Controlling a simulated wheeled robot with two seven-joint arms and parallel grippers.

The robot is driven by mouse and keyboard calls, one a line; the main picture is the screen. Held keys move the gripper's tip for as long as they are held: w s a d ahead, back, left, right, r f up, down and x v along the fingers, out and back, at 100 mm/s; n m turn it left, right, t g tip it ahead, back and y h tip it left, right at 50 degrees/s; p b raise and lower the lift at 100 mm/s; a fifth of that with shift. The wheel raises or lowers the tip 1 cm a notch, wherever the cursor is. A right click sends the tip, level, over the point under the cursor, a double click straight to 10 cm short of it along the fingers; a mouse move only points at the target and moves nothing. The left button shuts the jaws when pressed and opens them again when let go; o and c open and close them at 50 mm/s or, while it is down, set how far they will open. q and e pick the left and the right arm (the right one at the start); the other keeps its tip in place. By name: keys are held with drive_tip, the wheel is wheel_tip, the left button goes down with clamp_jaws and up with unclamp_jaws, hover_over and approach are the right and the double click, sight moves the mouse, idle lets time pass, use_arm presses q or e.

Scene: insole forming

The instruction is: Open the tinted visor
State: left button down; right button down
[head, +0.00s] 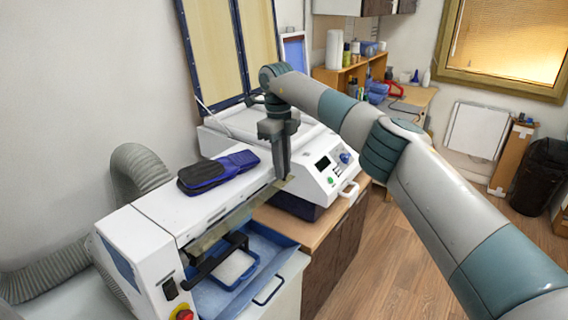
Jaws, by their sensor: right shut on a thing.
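The tinted visor (222,229) is a narrow brownish strip along the front upper edge of the white machine (150,222) at the lower left. It runs from the red knob side toward my right gripper. My right gripper (284,177) points down at the visor's far right end, with its jaws shut on it. The fingertips are small here and the exact contact is hard to see. How far the visor is raised is hard to tell. My left gripper is not in view.
Blue-black insoles (217,171) lie on the machine's top. Below the visor, a blue tray (237,269) holds a white pad. A white press (318,173) with a raised blue-framed lid stands behind. A grey hose (140,172) is at left. Floor (385,265) is clear at right.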

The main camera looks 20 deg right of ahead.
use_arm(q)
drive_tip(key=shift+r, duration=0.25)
use_arm(e)
drive_tip(key=shift+w+a+g, duration=0.1)
drive_tip(key=shift+g, duration=0.2)
drive_tip(key=c, duration=1.7)
unclamp_jaws()
drive_tip(key=shift+o, duration=0.2)
